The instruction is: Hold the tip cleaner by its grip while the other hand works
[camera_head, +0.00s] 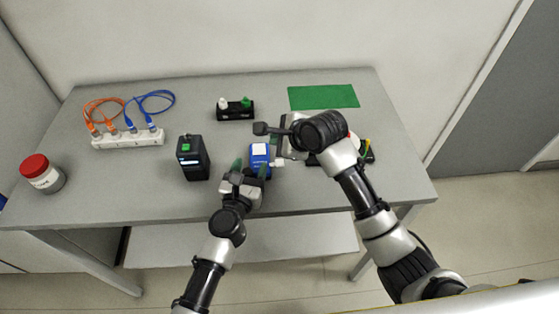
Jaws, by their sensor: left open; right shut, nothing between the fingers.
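A blue device with a white face (260,150), likely the tip cleaner, stands near the middle of the table. A small white piece shows at its lower right side. My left gripper (250,168) is open at the near end of the blue device, with its fingers to either side; I cannot tell whether they touch it. My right gripper (268,130) is shut and empty, just above and to the right of the blue device in the picture. My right wrist hides part of the table behind it.
A black box with a green button (193,158) stands left of the blue device. A black holder (236,112) and a green mat (323,97) lie farther back. A white strip with cables (128,138) and a red-capped jar (42,174) are left. Small coloured items (368,151) are partly hidden at right.

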